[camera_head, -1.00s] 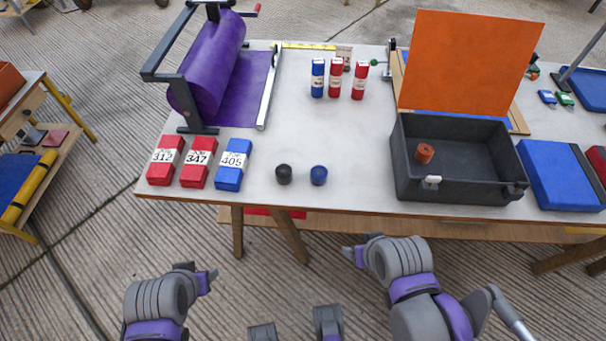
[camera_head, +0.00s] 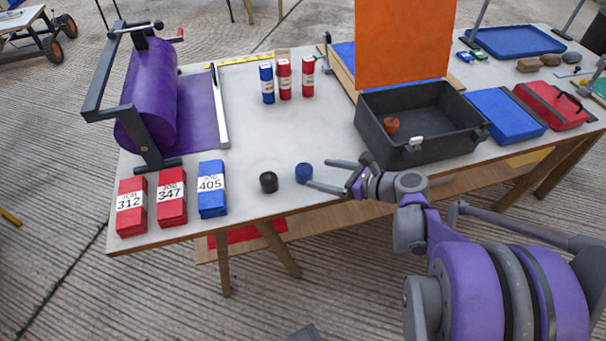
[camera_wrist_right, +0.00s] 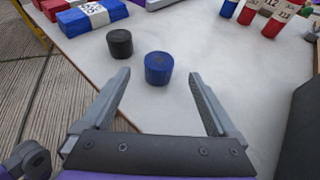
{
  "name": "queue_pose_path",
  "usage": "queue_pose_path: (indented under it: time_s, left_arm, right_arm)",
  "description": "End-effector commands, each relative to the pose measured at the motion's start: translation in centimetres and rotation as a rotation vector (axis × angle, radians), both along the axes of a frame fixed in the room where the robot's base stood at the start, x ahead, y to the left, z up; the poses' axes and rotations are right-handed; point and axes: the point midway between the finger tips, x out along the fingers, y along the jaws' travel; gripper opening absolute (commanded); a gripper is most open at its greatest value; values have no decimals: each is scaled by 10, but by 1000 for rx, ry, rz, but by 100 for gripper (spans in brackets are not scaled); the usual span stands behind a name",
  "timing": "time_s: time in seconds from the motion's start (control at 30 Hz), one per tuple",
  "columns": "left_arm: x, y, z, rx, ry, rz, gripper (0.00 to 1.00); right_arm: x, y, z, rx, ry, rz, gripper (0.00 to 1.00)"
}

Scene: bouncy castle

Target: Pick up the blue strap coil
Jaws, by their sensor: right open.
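The blue strap coil (camera_head: 304,173) is a short dark blue cylinder standing on the table near its front edge. It also shows in the right wrist view (camera_wrist_right: 158,68), ahead of and between the finger lines. My right gripper (camera_head: 322,174) is open and empty, low at the table's front, with its fingers pointing left toward the coil. In the right wrist view my right gripper (camera_wrist_right: 160,85) has its two fingers wide apart, with bare table between them. I cannot tell whether a fingertip touches the coil. My left gripper is out of view.
A black coil (camera_head: 268,182) stands just left of the blue one. Red and blue numbered blocks (camera_head: 171,198) lie at left. The table middle (camera_head: 250,135) is clear.

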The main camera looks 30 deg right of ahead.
Motion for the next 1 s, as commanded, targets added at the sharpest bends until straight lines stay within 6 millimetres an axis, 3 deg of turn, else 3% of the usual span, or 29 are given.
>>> queue_pose_path:
  time_s: [0.6,0.87,0.9,1.0]
  left_arm:
    - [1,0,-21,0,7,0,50]
    - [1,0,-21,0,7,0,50]
    - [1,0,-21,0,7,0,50]
    - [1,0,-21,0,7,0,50]
  right_arm:
    - [56,31,-36,-3,0,3,94]
    - [60,32,-36,-4,0,2,94]
    - [60,32,-36,-4,0,2,92]
    - [59,32,-36,-4,0,2,74]
